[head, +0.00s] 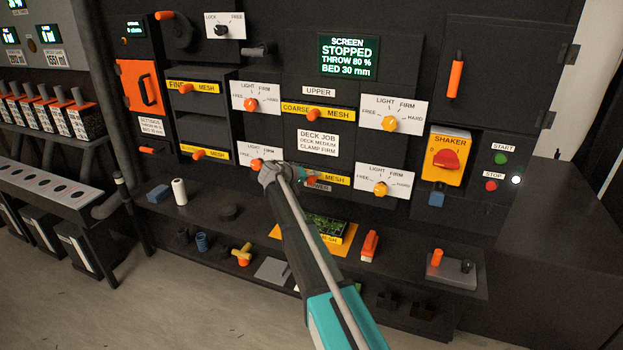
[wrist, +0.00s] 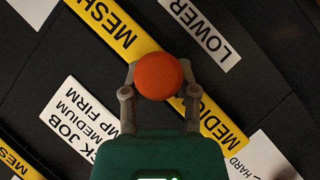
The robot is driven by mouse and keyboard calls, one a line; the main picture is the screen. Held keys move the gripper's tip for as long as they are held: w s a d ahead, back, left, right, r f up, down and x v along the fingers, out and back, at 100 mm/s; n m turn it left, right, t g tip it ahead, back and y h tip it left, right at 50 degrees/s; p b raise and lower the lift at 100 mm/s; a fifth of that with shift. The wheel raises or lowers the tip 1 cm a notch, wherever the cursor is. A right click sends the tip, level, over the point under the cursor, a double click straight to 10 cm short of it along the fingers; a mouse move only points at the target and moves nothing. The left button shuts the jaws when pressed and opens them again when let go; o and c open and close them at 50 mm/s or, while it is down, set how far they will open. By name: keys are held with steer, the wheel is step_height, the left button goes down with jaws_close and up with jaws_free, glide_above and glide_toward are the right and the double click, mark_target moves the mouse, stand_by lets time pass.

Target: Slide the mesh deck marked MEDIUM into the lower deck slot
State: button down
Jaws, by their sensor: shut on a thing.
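The MEDIUM mesh deck shows as a yellow front strip (head: 336,180) at the lower deck slot in the head view, partly hidden by my arm. In the wrist view its yellow strip (wrist: 120,38) runs diagonally, with an orange knob (wrist: 157,74) at its middle. My gripper (wrist: 158,88) is shut on this knob, one finger on each side. My gripper (head: 306,178) also shows in the head view at the lower slot. The LOWER label (wrist: 201,34) lies beside the strip. I cannot tell how deep the deck sits.
A COARSE mesh deck (head: 296,108) is in the upper slot. FREE-to-HARD clamp dials flank both slots, including the lower right dial (head: 380,188). A yellow deck (head: 345,248) lies on the shelf below. The screen (head: 348,57) reads STOPPED.

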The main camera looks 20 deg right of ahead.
steer(key=shift+w+d, duration=0.2)
steer(key=shift+w, duration=0.05)
steer(key=shift+c, duration=1.5)
jaws_free()
steer(key=s+a, duration=0.6)
steer(key=s, duration=0.2)
steer(key=shift+s+a, duration=0.15)
steer(key=shift+s, duration=0.2)
